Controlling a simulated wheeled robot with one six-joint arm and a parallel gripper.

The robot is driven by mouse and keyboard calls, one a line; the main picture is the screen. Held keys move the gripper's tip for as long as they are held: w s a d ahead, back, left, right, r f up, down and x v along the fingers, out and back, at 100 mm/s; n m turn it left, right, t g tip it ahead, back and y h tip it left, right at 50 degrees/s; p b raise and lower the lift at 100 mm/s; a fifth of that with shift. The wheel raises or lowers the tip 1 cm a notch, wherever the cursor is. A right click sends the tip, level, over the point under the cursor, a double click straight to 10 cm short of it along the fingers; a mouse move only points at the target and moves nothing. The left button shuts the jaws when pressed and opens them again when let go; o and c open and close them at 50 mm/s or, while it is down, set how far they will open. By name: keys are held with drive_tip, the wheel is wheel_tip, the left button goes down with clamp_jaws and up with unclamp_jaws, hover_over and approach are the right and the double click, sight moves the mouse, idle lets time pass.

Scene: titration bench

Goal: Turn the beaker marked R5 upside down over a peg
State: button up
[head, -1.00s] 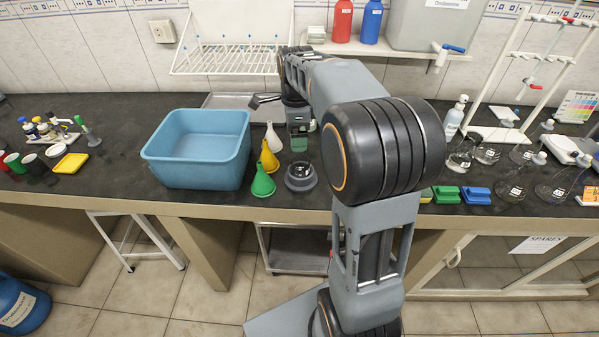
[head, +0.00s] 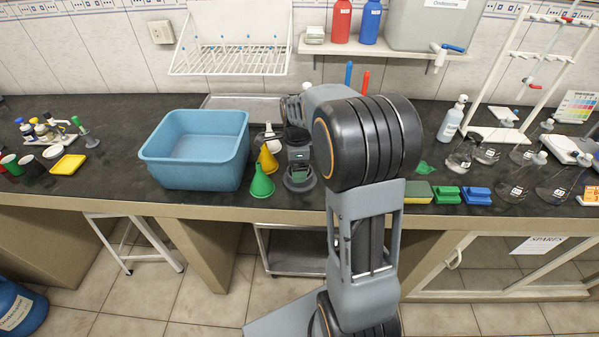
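I cannot pick out a beaker marked R5, and the labels on the glassware are too small to read. A white wire drying rack (head: 230,42) hangs on the back wall; single pegs on it are hard to make out.
The blue basin (head: 196,150) stands left of my gripper. A metal tray (head: 240,102) lies behind. Labelled flasks (head: 515,188) and a burette stand (head: 497,135) are at the right.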

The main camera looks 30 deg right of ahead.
drive_tip(key=shift+f, duration=0.1)
drive_tip(key=c, duration=1)
